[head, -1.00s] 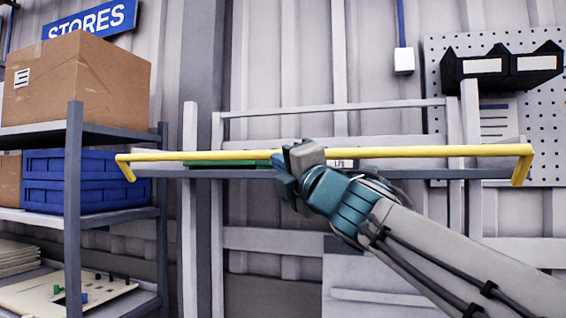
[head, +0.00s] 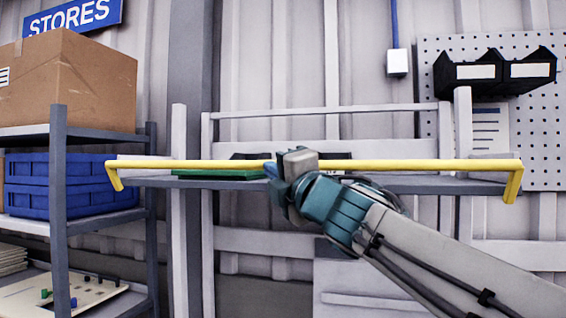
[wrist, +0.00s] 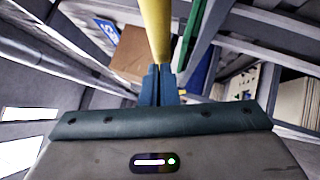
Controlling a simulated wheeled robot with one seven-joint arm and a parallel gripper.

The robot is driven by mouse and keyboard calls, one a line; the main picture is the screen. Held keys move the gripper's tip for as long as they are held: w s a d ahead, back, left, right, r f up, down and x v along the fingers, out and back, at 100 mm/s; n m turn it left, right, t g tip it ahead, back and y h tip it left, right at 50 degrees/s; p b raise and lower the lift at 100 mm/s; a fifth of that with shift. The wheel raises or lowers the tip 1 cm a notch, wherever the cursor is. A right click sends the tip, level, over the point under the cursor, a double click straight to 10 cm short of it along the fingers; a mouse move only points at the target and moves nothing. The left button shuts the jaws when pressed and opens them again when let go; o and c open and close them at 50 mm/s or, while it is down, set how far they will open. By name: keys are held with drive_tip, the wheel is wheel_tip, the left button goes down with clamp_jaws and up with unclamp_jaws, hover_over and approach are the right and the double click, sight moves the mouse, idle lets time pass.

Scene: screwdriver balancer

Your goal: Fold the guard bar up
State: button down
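The yellow guard bar (head: 420,165) runs level across the front of a grey wall shelf (head: 425,186) in the head view. Its two ends bend downward. My gripper (head: 281,172) is at about the middle of the bar. In the wrist view, the bar (wrist: 157,30) runs down to the blue fingertips (wrist: 160,85), which are close together around its lower visible part. The gripper looks shut on the bar; the exact contact is partly hidden.
At left stands a rack (head: 60,200) with a cardboard box (head: 75,80) and blue crates (head: 75,187). A green item (head: 215,173) lies on the wall shelf behind the bar. Black bins (head: 495,72) hang on a pegboard (head: 540,130) at right.

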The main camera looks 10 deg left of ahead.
drive_tip(key=shift+w+d+r+p, duration=0.15)
drive_tip(key=shift+w+r+p, duration=0.55)
drive_tip(key=shift+w+p, duration=0.1)
drive_tip(key=shift+w+d+r+p, duration=0.1)
drive_tip(key=shift+w+r+p, duration=0.6)
drive_tip(key=shift+w+p, duration=0.1)
drive_tip(key=shift+w, duration=0.1)
